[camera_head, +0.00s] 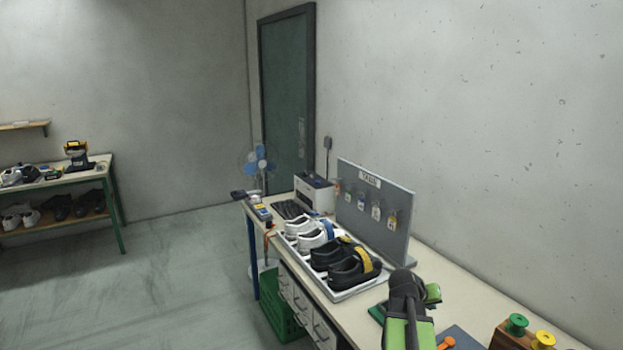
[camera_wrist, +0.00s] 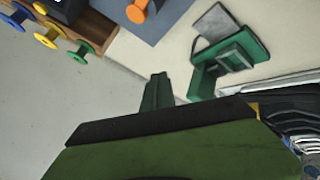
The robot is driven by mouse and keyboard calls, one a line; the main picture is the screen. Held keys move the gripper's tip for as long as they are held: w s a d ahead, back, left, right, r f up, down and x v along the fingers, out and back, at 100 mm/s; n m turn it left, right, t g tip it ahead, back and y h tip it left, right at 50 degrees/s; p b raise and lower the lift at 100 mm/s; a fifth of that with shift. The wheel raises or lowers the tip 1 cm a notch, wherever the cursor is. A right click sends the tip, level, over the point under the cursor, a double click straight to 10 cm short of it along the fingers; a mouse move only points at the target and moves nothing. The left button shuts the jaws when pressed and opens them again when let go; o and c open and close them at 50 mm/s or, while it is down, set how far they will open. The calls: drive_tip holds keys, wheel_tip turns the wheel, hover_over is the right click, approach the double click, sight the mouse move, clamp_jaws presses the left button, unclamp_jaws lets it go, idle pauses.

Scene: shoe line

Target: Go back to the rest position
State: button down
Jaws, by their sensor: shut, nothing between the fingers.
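My gripper (camera_wrist: 157,92) shows in the wrist view as a dark green finger tip beyond the broad black and green wrist part. It is shut and holds nothing. In the head view my green and black arm rises at the lower right, in front of the bench (camera_head: 460,295). The gripper's fingers cannot be made out clearly there.
A tray (camera_head: 345,296) of white and black shoes (camera_head: 353,268) stands left of my arm. A green fixture (camera_wrist: 240,55) lies close by. Coloured spools (camera_head: 516,323) stand at the right. An upright grey board (camera_head: 400,240) lines the wall side. The floor (camera_head: 150,290) at left is clear.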

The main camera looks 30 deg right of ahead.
drive_tip(key=w+a+f+n+t+y, duration=0.15)
drive_tip(key=w+a, duration=0.25)
drive_tip(key=a, duration=0.5)
drive_tip(key=w+a+f+n+y, duration=0.1)
drive_tip(key=w+a+f, duration=0.1)
drive_tip(key=w+a, duration=0.5)
drive_tip(key=w+a+f+n+t+y, duration=0.1)
drive_tip(key=w+a+n, duration=0.1)
drive_tip(key=a, duration=1)
drive_tip(key=s+a+f+n+g+y, duration=0.1)
drive_tip(key=s+a+f+g+y, duration=0.1)
drive_tip(key=a, duration=0.9)
drive_tip(key=s+a+f+n+g+y+b, duration=0.1)
drive_tip(key=s+a, duration=0.4)
drive_tip(key=a, duration=0.6)
drive_tip(key=shift+a+f+n+g+y, duration=0.35)
drive_tip(key=shift+n+g+y, duration=0.15)
drive_tip(key=shift+y, duration=0.55)
drive_tip(key=shift+s+d, duration=0.1)
